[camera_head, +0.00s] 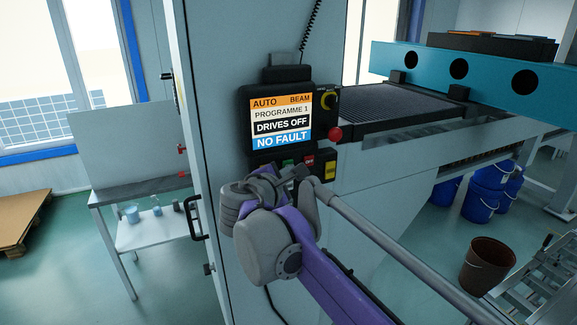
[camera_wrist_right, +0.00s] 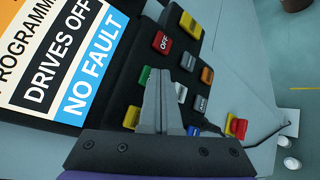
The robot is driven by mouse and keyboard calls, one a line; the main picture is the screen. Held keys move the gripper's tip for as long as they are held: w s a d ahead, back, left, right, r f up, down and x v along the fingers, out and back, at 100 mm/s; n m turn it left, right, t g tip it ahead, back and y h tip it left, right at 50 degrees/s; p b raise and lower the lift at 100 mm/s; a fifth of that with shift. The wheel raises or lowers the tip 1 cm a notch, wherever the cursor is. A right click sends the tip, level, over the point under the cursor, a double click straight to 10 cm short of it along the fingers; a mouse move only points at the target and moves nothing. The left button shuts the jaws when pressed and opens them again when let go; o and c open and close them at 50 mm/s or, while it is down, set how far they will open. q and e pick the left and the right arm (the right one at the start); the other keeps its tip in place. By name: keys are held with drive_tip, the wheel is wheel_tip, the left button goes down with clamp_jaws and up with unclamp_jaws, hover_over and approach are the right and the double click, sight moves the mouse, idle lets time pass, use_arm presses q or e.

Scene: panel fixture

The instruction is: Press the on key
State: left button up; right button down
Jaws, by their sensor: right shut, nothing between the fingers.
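The control panel (camera_head: 243,127) is on the machine's front, with its screen (camera_head: 281,121) reading "DRIVES OFF" and "NO FAULT". The screen also fills the upper left of the right wrist view (camera_wrist_right: 70,60). No key with a readable ON label shows. A green key (camera_wrist_right: 144,75) is partly covered by my fingers, and a red key marked OFF (camera_wrist_right: 162,42) is beyond it. My right gripper (camera_wrist_right: 155,75) is shut and empty, with its fingers over the keypad. I cannot tell whether the tips touch a key. My left gripper is out of view.
A yellow and red switch (camera_wrist_right: 236,126) stands near the keypad. A teal beam (camera_head: 490,75) spans the right. A side table (camera_head: 140,188) stands left.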

drive_tip(key=shift+w, duration=0.2)
drive_tip(key=shift+s, duration=0.1)
idle(0.4)
drive_tip(key=shift+s+d, duration=0.2)
drive_tip(key=shift+s, duration=0.55)
drive_tip(key=shift+s+d, duration=0.3)
drive_tip(key=shift+s, duration=0.45)
drive_tip(key=shift+s+d, duration=0.3)
drive_tip(key=shift+s, duration=0.5)
drive_tip(key=shift+s+d, duration=0.3)
drive_tip(key=shift+s, duration=0.45)
